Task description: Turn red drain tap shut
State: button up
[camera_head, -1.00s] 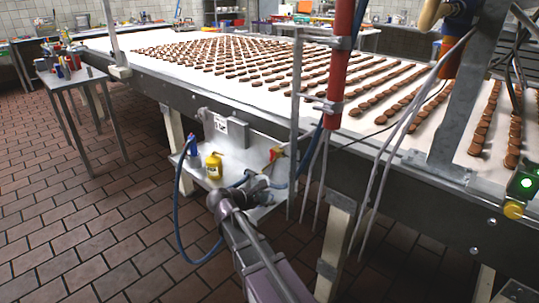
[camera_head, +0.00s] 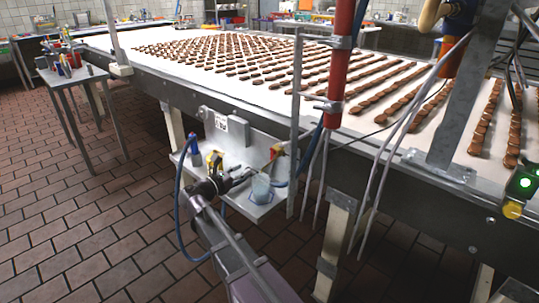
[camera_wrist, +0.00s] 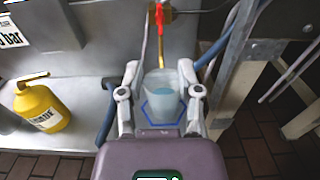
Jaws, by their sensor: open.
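The red tap lever (camera_wrist: 160,20) hangs downward from a brass fitting at the top of the wrist view. In the head view the red tap (camera_head: 276,150) sits on the panel above a small metal shelf. My gripper (camera_wrist: 160,88) is open, one finger on each side of the picture's middle, below the tap in the wrist view. In the head view my gripper (camera_head: 243,177) is just left of the beaker (camera_head: 261,188).
A yellow oil can (camera_wrist: 40,107) stands on the shelf (camera_wrist: 75,135), left of my gripper. A blue hose (camera_wrist: 107,115) passes close to the left finger. A metal leg (camera_wrist: 238,65) stands on the right. The conveyor (camera_head: 120,56) with brown biscuits runs above.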

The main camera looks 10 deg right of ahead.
aim_at(270, 154)
jog(key=x, duration=1.3)
jog(key=shift+w+d, duration=0.2)
jog(key=shift+d, duration=0.1)
grip_shut()
